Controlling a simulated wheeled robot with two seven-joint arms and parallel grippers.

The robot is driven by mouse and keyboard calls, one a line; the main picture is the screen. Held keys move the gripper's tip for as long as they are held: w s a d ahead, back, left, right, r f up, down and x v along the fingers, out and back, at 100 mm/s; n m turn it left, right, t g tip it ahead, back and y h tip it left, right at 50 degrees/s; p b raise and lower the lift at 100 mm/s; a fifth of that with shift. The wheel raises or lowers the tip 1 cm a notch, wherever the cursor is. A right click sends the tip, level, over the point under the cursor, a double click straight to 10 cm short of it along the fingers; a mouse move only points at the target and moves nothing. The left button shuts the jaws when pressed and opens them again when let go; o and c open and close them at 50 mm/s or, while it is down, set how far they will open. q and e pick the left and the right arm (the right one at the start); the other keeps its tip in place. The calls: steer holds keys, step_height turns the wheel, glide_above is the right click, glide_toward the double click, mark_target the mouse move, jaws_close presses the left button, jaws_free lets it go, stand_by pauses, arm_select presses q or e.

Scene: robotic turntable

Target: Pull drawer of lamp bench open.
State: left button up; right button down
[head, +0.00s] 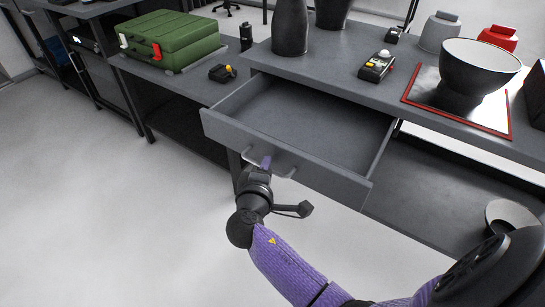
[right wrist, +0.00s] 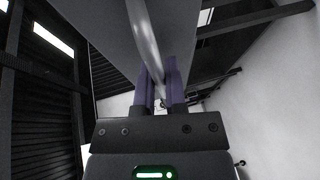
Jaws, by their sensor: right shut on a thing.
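The grey drawer (head: 300,125) of the lamp bench (head: 335,50) is pulled well out, and its inside looks empty. A metal bar handle (head: 285,168) runs along its front. My right gripper (head: 266,162) is at the left part of the handle, in front of the drawer. In the right wrist view, the purple fingers (right wrist: 158,85) are shut on the handle (right wrist: 145,40), which passes between them. My left gripper is not in view.
A green case (head: 170,40) lies on the lower bench at the left. A dark bowl (head: 478,65) on a red-edged mat (head: 430,98), a small control box (head: 377,65) and dark vases (head: 291,28) stand on the bench top. The floor (head: 110,220) at the front left is clear.

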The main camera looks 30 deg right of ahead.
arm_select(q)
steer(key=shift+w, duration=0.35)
arm_select(e)
steer(key=shift+s+a, duration=0.3)
steer(key=shift+a, duration=0.35)
steer(key=shift+s+a, duration=0.25)
steer(key=shift+a, duration=0.35)
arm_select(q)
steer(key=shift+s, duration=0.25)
arm_select(e)
steer(key=c, duration=0.7)
jaws_free()
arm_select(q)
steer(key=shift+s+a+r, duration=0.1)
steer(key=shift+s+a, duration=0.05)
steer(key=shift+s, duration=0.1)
